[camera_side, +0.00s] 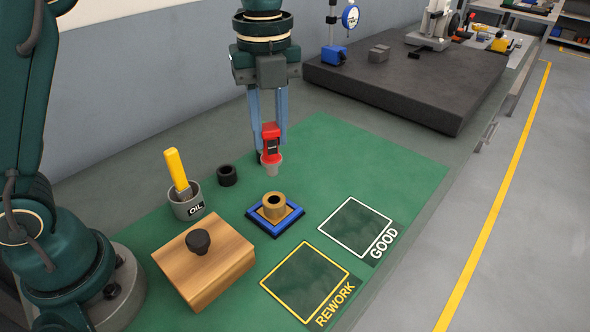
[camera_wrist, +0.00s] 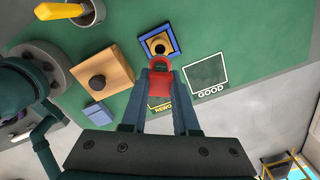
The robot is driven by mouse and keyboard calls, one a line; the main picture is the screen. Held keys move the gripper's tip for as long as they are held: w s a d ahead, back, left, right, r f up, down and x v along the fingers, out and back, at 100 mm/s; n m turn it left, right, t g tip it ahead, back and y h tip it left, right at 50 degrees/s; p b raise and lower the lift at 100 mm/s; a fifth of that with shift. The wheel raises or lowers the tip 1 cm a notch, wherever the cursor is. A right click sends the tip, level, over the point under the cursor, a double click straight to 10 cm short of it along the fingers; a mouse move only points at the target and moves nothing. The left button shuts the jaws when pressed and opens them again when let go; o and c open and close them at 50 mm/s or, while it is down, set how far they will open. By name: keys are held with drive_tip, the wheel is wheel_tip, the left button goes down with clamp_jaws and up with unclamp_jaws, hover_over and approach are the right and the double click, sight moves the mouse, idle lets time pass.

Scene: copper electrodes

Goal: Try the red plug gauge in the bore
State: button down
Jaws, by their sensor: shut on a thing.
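My gripper (camera_side: 268,135) is shut on the red plug gauge (camera_side: 271,143) and holds it upright in the air, its grey plug end pointing down. The brass bushing with the bore (camera_side: 274,208) stands on a blue-edged square base (camera_side: 290,221) on the green mat. In the side view the gauge hangs above and behind the bushing, apart from it. In the wrist view my gripper (camera_wrist: 162,85) holds the red gauge (camera_wrist: 160,82), and the bushing (camera_wrist: 159,46) shows just beyond its tip. The gauge's far end is partly hidden there.
A wooden block with a black knob (camera_side: 205,262), an oil pot (camera_side: 187,205) with a yellow-handled brush, and a black ring (camera_side: 227,176) stand left of the bushing. The GOOD square (camera_side: 356,228) and REWORK square (camera_side: 305,282) are empty. A dark surface plate (camera_side: 400,85) lies behind.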

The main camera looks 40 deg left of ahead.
sight(271, 163)
drive_tip(key=shift+f, duration=2.45)
drive_tip(key=shift+f, duration=0.85)
drive_tip(key=shift+r, duration=0.15)
drive_tip(key=shift+r, duration=2.65)
drive_tip(key=shift+a, duration=0.1)
